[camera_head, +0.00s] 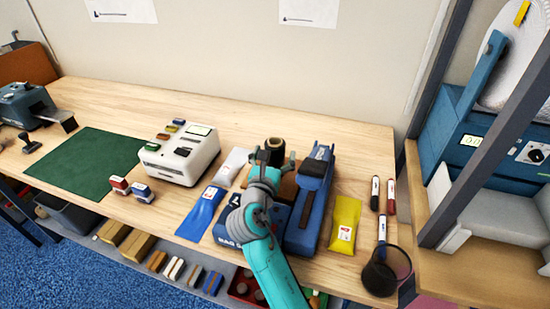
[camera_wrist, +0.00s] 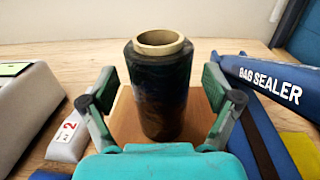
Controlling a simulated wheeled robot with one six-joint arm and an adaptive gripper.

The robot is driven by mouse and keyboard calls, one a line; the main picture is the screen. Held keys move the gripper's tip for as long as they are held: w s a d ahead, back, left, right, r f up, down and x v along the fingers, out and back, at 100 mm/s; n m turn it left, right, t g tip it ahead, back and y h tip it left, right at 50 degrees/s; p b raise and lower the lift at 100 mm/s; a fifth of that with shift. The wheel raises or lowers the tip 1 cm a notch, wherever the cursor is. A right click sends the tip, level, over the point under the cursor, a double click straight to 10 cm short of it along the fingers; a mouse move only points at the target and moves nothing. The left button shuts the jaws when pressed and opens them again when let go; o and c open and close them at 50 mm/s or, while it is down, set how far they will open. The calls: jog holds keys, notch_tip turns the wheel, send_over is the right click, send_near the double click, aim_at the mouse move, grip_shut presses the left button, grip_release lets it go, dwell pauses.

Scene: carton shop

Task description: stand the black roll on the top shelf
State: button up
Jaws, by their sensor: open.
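In the wrist view my gripper (camera_wrist: 160,104) shows a gap between each finger and the roll.
The blue bag sealer (camera_head: 307,205) lies close to my gripper's right. A white label machine (camera_head: 180,155), a grey pouch (camera_head: 231,167) and a blue pouch (camera_head: 204,212) are to the left. A yellow pouch (camera_head: 345,223), markers (camera_head: 375,192) and a mesh cup (camera_head: 385,271) are to the right.

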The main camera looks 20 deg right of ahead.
jog(key=shift+w+d, duration=0.15)
jog(key=shift+w, duration=0.05)
jog(key=c, duration=1.6)
jog(key=shift+r, duration=0.15)
